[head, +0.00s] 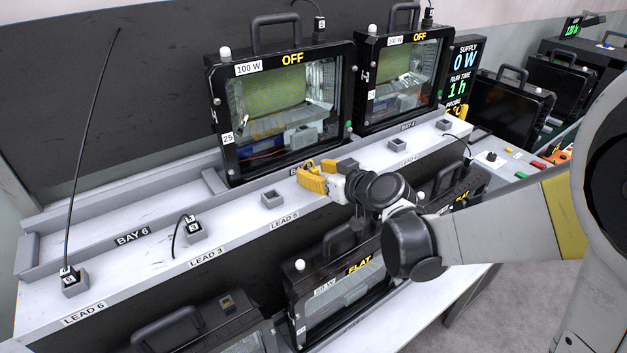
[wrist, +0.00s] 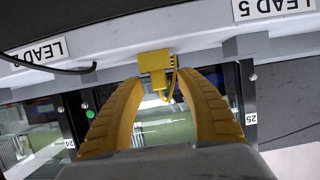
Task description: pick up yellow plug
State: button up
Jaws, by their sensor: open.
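A small yellow plug (wrist: 154,61) with a thin yellow loop of cord is in the wrist view, at the edge of a pale ledge. My gripper (wrist: 160,82) is open, with its two curved yellow fingers on either side of the lower part of the plug and its loop. I see gaps between the fingers and the plug, so it does not look gripped. In the head view my gripper (head: 314,174) is over the bench ledge, in front of the 100 W floodlight. I cannot make out the plug apart from the yellow fingers there.
A floodlight marked OFF (head: 290,105) stands close behind my gripper, and a second floodlight (head: 405,75) stands to its right. Grey lead sockets (head: 272,199) line the white ledge (head: 130,275). An upright black lead (head: 90,150) rises at the left. More floodlights (head: 335,290) stand below.

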jog(key=shift+w+a+f, duration=0.15)
jog(key=shift+w+f, duration=0.05)
jog(key=shift+w, duration=0.1)
jog(key=shift+r, duration=0.15)
grip_shut()
jog(key=shift+s, duration=0.1)
